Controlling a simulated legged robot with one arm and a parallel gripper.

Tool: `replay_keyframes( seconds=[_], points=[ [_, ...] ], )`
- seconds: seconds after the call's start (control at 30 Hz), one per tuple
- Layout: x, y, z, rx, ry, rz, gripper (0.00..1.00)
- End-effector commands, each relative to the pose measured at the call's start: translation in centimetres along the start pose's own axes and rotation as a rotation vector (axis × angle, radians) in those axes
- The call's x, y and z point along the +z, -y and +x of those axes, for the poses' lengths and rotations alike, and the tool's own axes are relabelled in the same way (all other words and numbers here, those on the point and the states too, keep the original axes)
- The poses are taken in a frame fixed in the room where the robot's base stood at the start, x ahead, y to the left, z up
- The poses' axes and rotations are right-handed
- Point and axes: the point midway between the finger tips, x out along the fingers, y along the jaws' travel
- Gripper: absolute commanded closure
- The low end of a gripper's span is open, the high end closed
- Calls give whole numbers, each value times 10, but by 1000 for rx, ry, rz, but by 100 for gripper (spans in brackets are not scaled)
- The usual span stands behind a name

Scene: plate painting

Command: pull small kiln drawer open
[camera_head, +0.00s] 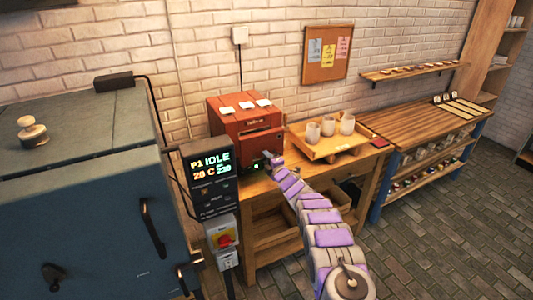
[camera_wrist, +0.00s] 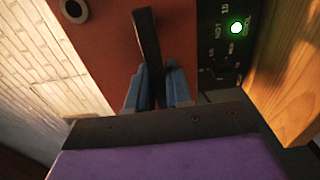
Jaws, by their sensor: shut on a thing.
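The small kiln (camera_head: 243,124) is an orange-red box on a wooden table in the head view. Its red front fills much of the wrist view (camera_wrist: 105,45). A dark bar handle (camera_wrist: 147,38) stands out from that front. My gripper (camera_wrist: 158,85) has its two blue fingers on either side of the handle and is shut on it. In the head view my gripper (camera_head: 272,159) is at the kiln's front, low on the right. The drawer's edges are hard to make out, and I cannot tell how far it is out.
A black panel with a green light (camera_wrist: 236,28) is beside the handle. A wooden tray (camera_head: 325,150) with several cups stands right of the kiln. A large blue-grey kiln (camera_head: 80,210) and a control box reading IDLE (camera_head: 212,170) stand left. The floor at right is clear.

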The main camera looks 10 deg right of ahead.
Motion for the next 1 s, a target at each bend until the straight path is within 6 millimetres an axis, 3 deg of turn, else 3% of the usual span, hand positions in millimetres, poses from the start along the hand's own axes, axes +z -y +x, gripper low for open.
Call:
replay_keyframes(
  seconds=[0.8, 1.0],
  points=[
    [0, 10, -75, -16, 10, 0, 100],
    [0, 9, -86, -14, 11, 2, 100]
  ],
)
